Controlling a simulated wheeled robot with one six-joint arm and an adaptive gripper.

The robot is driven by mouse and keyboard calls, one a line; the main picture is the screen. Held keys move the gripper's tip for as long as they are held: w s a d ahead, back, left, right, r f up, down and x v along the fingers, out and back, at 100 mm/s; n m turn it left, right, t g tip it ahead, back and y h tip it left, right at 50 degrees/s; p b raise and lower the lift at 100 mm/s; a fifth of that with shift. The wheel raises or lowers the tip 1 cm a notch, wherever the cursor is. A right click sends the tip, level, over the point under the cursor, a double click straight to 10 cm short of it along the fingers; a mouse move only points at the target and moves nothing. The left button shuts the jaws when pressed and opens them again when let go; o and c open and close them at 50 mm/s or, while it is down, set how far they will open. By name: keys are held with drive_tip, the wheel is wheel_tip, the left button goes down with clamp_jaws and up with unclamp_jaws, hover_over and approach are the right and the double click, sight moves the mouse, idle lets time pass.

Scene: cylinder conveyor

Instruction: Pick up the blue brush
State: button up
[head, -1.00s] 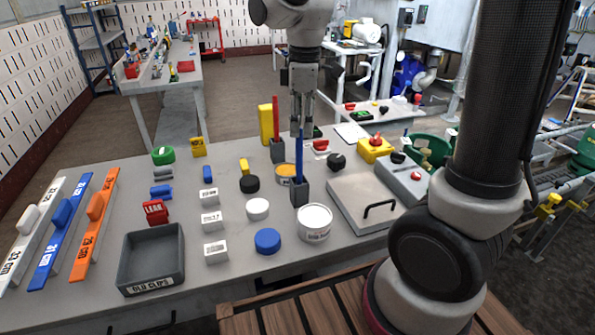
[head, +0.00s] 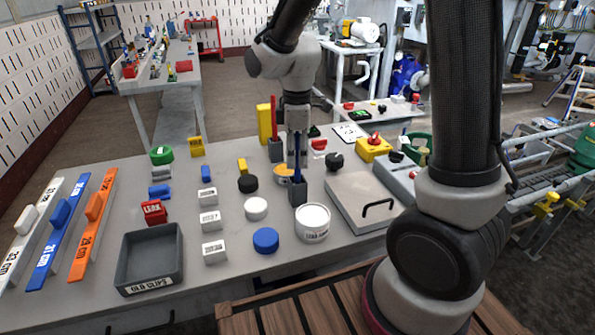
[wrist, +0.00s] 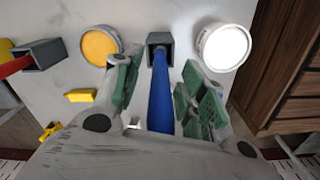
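The blue brush (head: 298,171) stands upright in a small dark grey square holder (head: 298,192) on the grey table. Its upper part is hidden by or between my gripper's fingers in the head view. My gripper (head: 297,157) points down over it. In the wrist view the blue brush (wrist: 160,92) runs between the two green-padded fingers of my gripper (wrist: 162,95), with a gap showing on each side. The gripper is open around the handle and not closed on it. The holder (wrist: 159,42) shows beyond the fingertips.
A red brush (head: 273,132) in another holder and a yellow block (head: 264,124) stand close behind left. A white round tub (head: 313,222) is just in front of the holder, an orange-topped tin (head: 283,170) just behind. A metal panel with a black handle (head: 362,202) lies right.

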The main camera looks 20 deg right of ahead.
clamp_jaws()
